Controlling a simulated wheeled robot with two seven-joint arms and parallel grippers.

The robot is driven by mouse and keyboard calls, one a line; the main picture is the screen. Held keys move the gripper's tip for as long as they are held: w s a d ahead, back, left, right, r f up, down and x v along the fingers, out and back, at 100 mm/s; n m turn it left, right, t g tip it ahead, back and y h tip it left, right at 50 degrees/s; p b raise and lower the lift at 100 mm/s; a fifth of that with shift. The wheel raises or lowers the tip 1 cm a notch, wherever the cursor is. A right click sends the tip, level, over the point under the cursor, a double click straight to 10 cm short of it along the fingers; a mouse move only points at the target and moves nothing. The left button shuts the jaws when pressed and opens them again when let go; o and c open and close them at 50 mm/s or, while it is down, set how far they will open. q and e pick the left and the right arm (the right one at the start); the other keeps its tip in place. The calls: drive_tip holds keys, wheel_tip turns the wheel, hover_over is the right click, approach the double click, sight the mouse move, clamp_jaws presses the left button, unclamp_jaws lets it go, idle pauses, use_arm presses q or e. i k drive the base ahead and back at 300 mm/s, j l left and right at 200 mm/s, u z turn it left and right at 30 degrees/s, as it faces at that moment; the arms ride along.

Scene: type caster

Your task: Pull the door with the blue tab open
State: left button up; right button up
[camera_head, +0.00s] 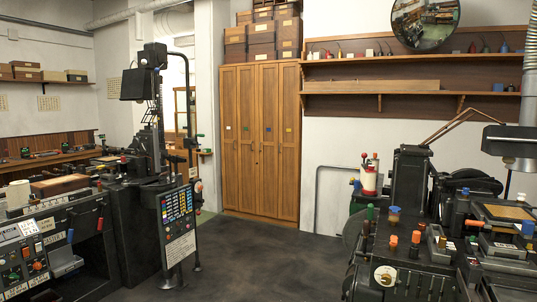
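A tall wooden cabinet (260,175) with several narrow, upright doors stands against the back wall. All its doors look shut. Small coloured tabs sit on the doors at about the same height. The blue tab (268,129) is on the third door (268,165) from the left. A yellow tab (289,130) is on the door at the far right, and a white tab (229,127) is on the door at the far left. Small handles or keyholes near the door edges are too small to make out clearly. Neither of my grippers is in view.
Dark open floor (255,255) leads to the cabinet. A black casting machine with a control panel (178,220) stands on the left. Another machine (415,235) fills the right. A bent pipe (318,190) is right of the cabinet. Wooden boxes (262,35) are stacked on top.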

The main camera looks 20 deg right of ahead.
sight(270, 73)
drive_tip(key=i+l+z, duration=0.35)
drive_tip(key=i, duration=0.3)
drive_tip(key=i+j+z, duration=0.1)
drive_tip(key=i+z, duration=0.25)
drive_tip(key=i, duration=6)
drive_tip(key=j+u, duration=0.05)
drive_tip(key=j, duration=0.05)
